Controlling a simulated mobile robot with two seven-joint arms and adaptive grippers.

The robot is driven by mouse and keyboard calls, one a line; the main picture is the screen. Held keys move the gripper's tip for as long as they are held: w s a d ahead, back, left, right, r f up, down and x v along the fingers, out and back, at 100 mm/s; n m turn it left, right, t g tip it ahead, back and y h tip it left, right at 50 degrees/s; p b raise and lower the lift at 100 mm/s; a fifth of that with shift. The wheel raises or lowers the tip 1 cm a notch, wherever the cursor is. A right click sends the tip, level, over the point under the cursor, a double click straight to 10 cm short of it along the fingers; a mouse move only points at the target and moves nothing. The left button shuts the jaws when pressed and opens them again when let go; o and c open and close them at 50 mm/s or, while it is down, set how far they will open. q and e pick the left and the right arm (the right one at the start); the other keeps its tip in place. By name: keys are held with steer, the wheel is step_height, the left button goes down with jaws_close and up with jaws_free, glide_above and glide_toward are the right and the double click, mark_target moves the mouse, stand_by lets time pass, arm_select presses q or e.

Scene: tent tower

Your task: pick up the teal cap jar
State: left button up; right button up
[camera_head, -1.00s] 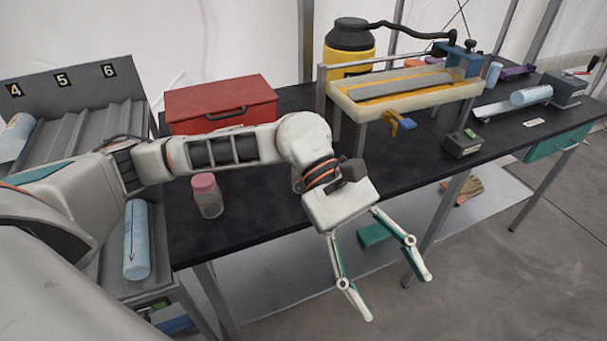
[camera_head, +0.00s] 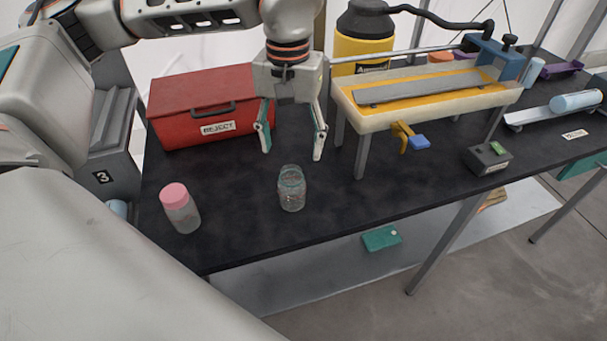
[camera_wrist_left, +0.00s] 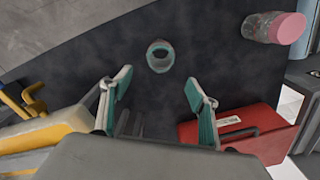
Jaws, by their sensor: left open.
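The teal cap jar (camera_head: 292,190) stands upright on the black table in the head view. It is clear glass with a teal tint at its top. In the left wrist view it shows as a teal ring (camera_wrist_left: 160,56), beyond the fingertips and between their lines. My left gripper (camera_head: 292,150) is open and empty, pointing down behind the jar as seen from the head, and apart from it. Its two fingers also show in the left wrist view (camera_wrist_left: 158,84). My right gripper is not in view.
A pink-capped jar (camera_head: 180,210) stands to the left. A red REJECT box (camera_head: 205,105) is behind, left of my gripper. A cream-and-yellow framed stand (camera_head: 430,95) is close on the right. A small black box (camera_head: 488,158) sits farther right. The table around the jar is clear.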

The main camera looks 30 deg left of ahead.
mark_target(291, 172)
arm_select(q)
steer(key=shift+f, duration=0.5)
steer(key=shift+s+d+f, duration=0.1)
steer(key=shift+s+f, duration=0.15)
steer(key=shift+f, duration=0.35)
steer(key=shift+s+f, duration=0.25)
steer(key=shift+f, duration=0.3)
steer(key=f, duration=0.3)
steer(key=shift+s+d+f, duration=0.2)
steer(key=shift+f, duration=0.45)
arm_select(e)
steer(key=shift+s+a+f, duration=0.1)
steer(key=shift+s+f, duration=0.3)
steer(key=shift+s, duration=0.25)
arm_select(q)
steer(key=c, duration=1.2)
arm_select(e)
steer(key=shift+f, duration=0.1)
